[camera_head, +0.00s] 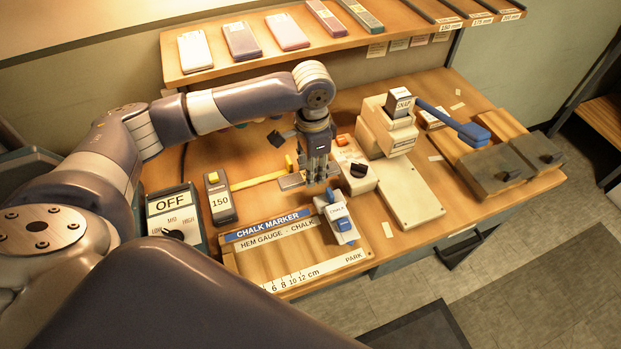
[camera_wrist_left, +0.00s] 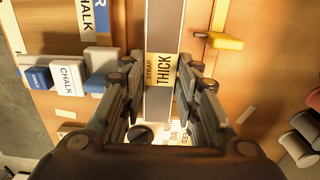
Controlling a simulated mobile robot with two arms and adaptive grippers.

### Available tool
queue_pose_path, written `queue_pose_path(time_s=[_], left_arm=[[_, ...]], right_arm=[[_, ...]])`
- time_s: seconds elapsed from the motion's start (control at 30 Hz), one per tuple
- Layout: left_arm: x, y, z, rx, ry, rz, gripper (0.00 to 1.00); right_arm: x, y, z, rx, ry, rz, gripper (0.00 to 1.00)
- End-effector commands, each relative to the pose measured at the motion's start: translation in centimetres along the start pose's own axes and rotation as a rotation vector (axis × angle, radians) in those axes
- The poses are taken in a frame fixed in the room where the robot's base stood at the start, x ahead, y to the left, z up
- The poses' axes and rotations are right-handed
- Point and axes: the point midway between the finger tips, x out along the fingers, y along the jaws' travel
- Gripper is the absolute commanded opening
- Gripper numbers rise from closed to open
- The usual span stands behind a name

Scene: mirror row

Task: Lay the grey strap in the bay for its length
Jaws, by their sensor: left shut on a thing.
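The grey strap (camera_head: 291,181) is a flat bar between the fingers of my left gripper (camera_head: 318,177), over the middle of the bench. In the left wrist view the strap (camera_wrist_left: 161,30) runs lengthwise between the fingertips (camera_wrist_left: 161,78) and bears a yellow label reading "STRAP THICK". My left gripper is shut on it. The strap's far end is partly hidden by the fingers in the head view. Bays (camera_head: 447,9) with length labels 150, 175 and 200 mm are on the upper shelf at top right. My right gripper is not in view.
A measuring unit (camera_head: 219,199) reading 150, with a yellow tape, lies left of the strap. A chalk gauge board (camera_head: 290,261) is in front; a blue-and-white chalk marker (camera_head: 341,218) stands on it. A beige machine (camera_head: 387,128) stands to the right. Several flat items line the shelf (camera_head: 349,41).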

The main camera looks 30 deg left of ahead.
Motion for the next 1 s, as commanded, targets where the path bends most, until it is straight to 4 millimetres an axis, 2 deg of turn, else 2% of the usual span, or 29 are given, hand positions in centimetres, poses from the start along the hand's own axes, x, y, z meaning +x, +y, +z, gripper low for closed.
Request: queue_pose_path(time_s=[0.1, 0.3, 0.73, 0.77, 0.8, 0.83, 1.0], left_arm=[[1.7, 0.1, 0.1, 0.0, -0.004, 0.001, 0.05], [4.5, 0.1, 0.1, 0.0, -0.002, 0.0, 0.05], [5.2, 0.1, 0.1, 0.0, -0.001, 0.001, 0.05], [5.2, 0.1, 0.0, 0.0, -0.001, 0.0, 0.36], [5.2, 0.1, 0.0, 0.0, -0.001, 0.0, 0.45], [5.2, 0.1, 0.1, 0.0, -0.001, 0.0, 0.49], [5.2, 0.1, 0.1, 0.0, -0.001, 0.0, 0.49]], right_arm=[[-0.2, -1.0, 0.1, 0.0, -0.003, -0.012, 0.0], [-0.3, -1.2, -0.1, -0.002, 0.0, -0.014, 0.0], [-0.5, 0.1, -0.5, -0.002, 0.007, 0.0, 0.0], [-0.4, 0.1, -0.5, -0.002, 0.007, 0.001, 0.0], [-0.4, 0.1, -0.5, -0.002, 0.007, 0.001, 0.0], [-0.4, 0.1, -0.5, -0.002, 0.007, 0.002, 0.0], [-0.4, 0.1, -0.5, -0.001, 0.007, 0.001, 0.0]])
